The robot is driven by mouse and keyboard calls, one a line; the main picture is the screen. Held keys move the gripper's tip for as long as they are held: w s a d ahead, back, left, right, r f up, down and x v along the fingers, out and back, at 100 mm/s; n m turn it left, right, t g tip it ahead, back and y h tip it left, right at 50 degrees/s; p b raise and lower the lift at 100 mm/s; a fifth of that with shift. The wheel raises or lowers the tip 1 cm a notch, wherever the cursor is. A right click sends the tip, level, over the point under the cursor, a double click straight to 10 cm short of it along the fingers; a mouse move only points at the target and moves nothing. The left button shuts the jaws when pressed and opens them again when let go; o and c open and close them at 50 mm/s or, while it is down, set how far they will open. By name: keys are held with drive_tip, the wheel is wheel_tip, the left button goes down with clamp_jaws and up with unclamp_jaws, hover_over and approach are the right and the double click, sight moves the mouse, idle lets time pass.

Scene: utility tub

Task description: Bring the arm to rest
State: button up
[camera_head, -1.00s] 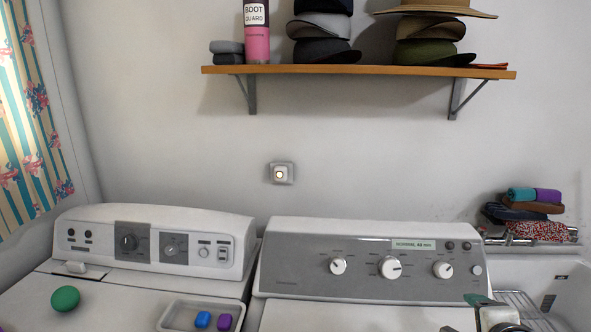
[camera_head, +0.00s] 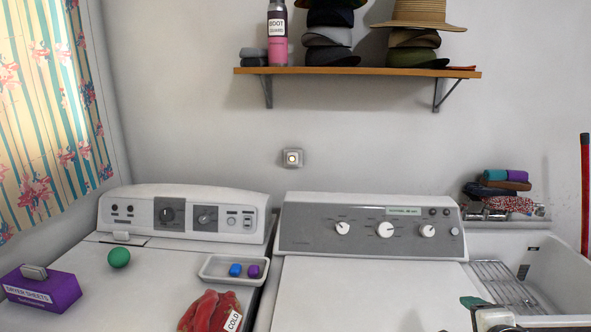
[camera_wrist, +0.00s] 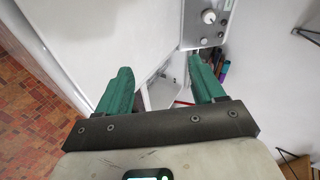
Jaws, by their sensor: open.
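My gripper (camera_wrist: 162,84) shows in the wrist view with its two green fingers spread apart. Nothing is between them. In the head view only part of my gripper (camera_head: 476,302) and arm shows at the lower right, in front of the right machine's edge and the sink. The white washing machine (camera_head: 365,295) with a grey dial panel stands to the left of my gripper. Its lid (camera_wrist: 120,35) also fills the upper left of the wrist view.
A sink (camera_head: 560,275) with a rack (camera_head: 500,285) is at right. Above is a shelf (camera_head: 350,71).

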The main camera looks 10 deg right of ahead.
drive_tip(key=s+a+f+n+g+y, duration=0.2)
drive_tip(key=s+a+f+n+g, duration=0.2)
drive_tip(key=s+f+n, duration=0.6)
drive_tip(key=s+a+f+n+g+y, duration=0.2)
drive_tip(key=s+a+f+n+g, duration=0.3)
drive_tip(key=s, duration=1.1)
drive_tip(key=a+f+n, duration=0.3)
drive_tip(key=f+n, duration=0.2)
drive_tip(key=f, duration=0.2)
drive_tip(key=shift+a+f+g+y, duration=0.25)
drive_tip(key=shift+a+g+y, duration=0.05)
drive_tip(key=shift+a+y, duration=0.1)
drive_tip(key=shift+d, duration=0.15)
